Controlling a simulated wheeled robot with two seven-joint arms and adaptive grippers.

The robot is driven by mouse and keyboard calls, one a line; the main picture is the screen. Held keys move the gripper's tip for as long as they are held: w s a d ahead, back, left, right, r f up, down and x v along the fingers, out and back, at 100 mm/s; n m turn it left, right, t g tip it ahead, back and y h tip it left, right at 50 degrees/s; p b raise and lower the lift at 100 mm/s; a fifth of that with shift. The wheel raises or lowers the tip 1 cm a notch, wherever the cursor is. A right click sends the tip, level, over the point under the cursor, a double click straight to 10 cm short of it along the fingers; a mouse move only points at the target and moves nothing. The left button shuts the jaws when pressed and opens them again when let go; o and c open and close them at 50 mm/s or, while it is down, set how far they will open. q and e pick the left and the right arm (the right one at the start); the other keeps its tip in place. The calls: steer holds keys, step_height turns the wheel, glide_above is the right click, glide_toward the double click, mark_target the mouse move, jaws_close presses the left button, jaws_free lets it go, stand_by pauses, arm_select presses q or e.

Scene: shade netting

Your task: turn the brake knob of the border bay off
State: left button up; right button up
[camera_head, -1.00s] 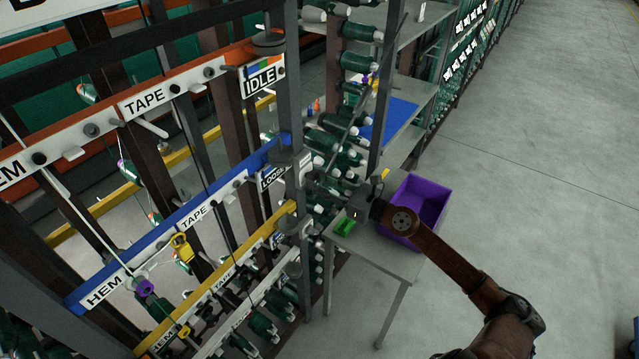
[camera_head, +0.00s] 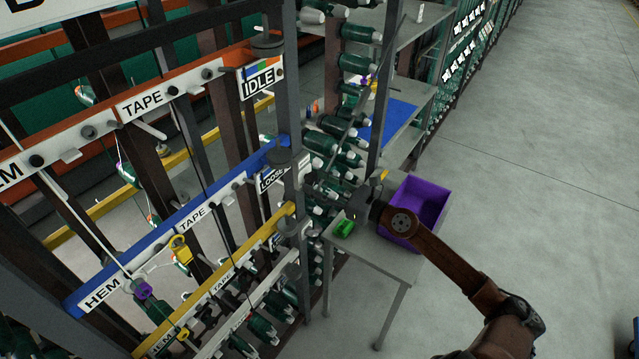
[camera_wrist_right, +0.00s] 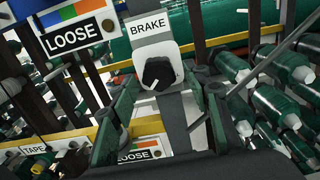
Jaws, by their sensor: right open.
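In the right wrist view a black brake knob (camera_wrist_right: 158,73) sits on a pale plate under a white BRAKE label (camera_wrist_right: 150,23). A small white mark shows on the knob's lower face. My right gripper (camera_wrist_right: 163,95) is open, its green-grey fingers on either side of the knob with nothing held. I cannot tell whether they touch it. In the head view my right gripper (camera_head: 335,193) reaches left to the rack post beside the blue rail's LOOSE sign (camera_head: 275,177); the knob cannot be made out there. No border name is readable. My left gripper is out of view.
Below my right forearm is a small grey table (camera_head: 385,258) with a purple bin (camera_head: 425,205) and a green item (camera_head: 344,228). Spools (camera_head: 335,150) crowd behind the post. A yellow rail (camera_head: 250,243) runs under the blue rail (camera_head: 215,188). The floor at right is clear.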

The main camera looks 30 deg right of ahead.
steer(key=v, duration=1.2)
